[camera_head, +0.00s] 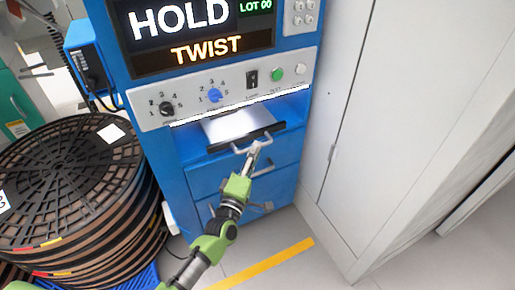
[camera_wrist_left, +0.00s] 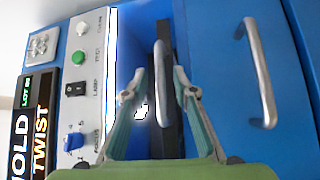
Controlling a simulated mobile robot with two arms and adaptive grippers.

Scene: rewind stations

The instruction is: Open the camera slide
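The camera slide (camera_head: 240,122) is a pale plate with a dark front bar, in the lit recess under the control panel of the blue machine. Its silver handle (camera_wrist_left: 161,82) stands out from the dark front, which also shows in the left wrist view (camera_wrist_left: 172,130). My left gripper (camera_head: 256,147) is at this handle. In the left wrist view its two fingers (camera_wrist_left: 160,88) are spread, one on each side of the handle, with gaps visible. Contact is not visible. My right gripper is in neither view.
A blue drawer with its own handle (camera_wrist_left: 261,72) lies just below the slide. The control panel (camera_head: 222,88) with knobs and buttons is above. A stack of dark reels (camera_head: 70,190) stands at left, and a grey cabinet (camera_head: 390,110) at right.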

